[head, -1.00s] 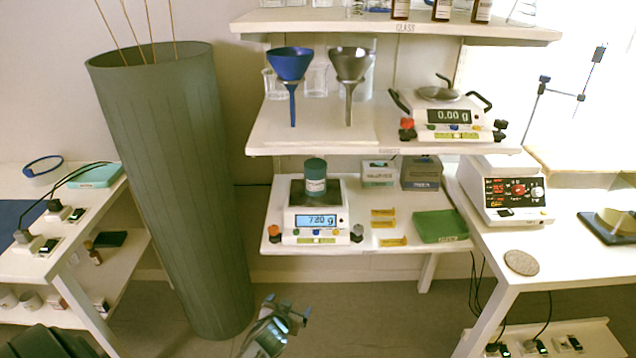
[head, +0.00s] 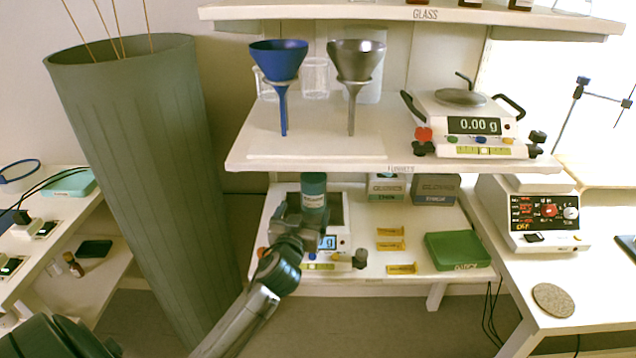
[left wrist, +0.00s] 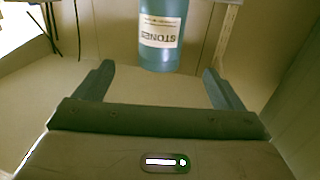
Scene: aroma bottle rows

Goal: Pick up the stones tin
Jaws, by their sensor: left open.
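The stones tin (head: 314,188) is a teal cylinder with a pale label, standing upright at the pan of the lower-shelf scale (head: 336,211). In the left wrist view the tin (left wrist: 162,32) shows its STONES label upside down, ahead of and between the two fingers. My left gripper (head: 299,214) is open at the front left of the tin and hides part of the scale and its display. In the left wrist view the gripper (left wrist: 158,70) is empty, with a gap to the tin. My right gripper is in neither view.
The upper shelf (head: 300,160) overhangs close above the tin, holding a blue funnel (head: 278,62), a grey funnel (head: 355,62) and another scale (head: 470,125). Glove boxes (head: 434,190), yellow pieces and a green tray (head: 457,250) lie right. A tall green bin (head: 140,180) stands left.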

